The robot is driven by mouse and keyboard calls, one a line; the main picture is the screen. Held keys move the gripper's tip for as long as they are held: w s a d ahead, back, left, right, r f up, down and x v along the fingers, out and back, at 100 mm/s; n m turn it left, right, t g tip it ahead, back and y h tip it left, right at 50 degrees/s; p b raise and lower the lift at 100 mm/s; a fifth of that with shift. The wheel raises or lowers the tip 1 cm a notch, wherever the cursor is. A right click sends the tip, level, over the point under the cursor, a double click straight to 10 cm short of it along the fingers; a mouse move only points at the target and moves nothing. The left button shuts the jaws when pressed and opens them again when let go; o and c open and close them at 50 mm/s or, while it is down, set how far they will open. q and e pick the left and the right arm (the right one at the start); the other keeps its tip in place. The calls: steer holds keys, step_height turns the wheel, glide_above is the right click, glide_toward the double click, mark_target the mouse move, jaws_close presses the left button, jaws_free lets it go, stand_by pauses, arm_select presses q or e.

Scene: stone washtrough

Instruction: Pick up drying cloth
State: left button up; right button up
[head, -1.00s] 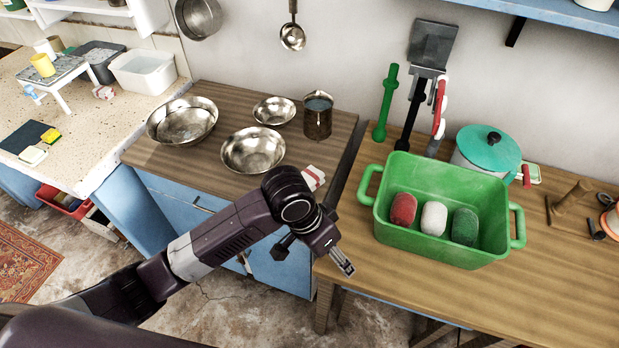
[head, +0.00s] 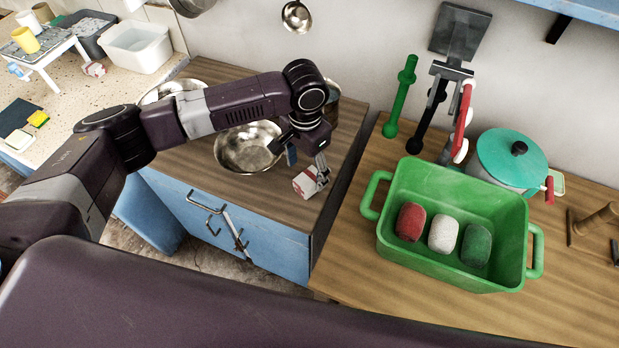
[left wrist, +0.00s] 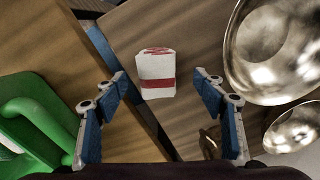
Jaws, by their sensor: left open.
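The drying cloth (head: 304,184) is a small white folded bundle with a red band, on the wooden counter near its right front corner. In the left wrist view the cloth (left wrist: 157,85) lies ahead of the gripper, centred between the fingers. My left gripper (head: 321,172) is beside and above the cloth and partly covers it in the head view. In the left wrist view its blue-padded fingers (left wrist: 162,92) are spread apart with nothing held between them. My right gripper is in neither view.
A metal bowl (head: 240,158) stands left of the cloth, with a metal jug (head: 333,108) behind. A narrow gap parts this counter from the right table (head: 353,255), which bears a green tub (head: 440,268) with red, white and green blocks. A teal-lidded pot (head: 495,155) stands behind.

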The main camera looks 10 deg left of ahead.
mark_target(310, 176)
arm_select(q)
steer(key=f, duration=0.1)
steer(key=f+p, duration=0.1)
steer(key=shift+w+d+f, duration=0.15)
steer(key=shift+d+f, duration=0.2)
step_height(310, 176, down, 2)
steer(key=shift+f, duration=0.1)
steer(key=shift+w, duration=0.1)
steer(key=c, duration=1.2)
steer(key=shift+r, duration=0.75)
step_height(310, 176, up, 19)
steer(key=b, duration=0.2)
steer(key=shift+f, duration=0.2)
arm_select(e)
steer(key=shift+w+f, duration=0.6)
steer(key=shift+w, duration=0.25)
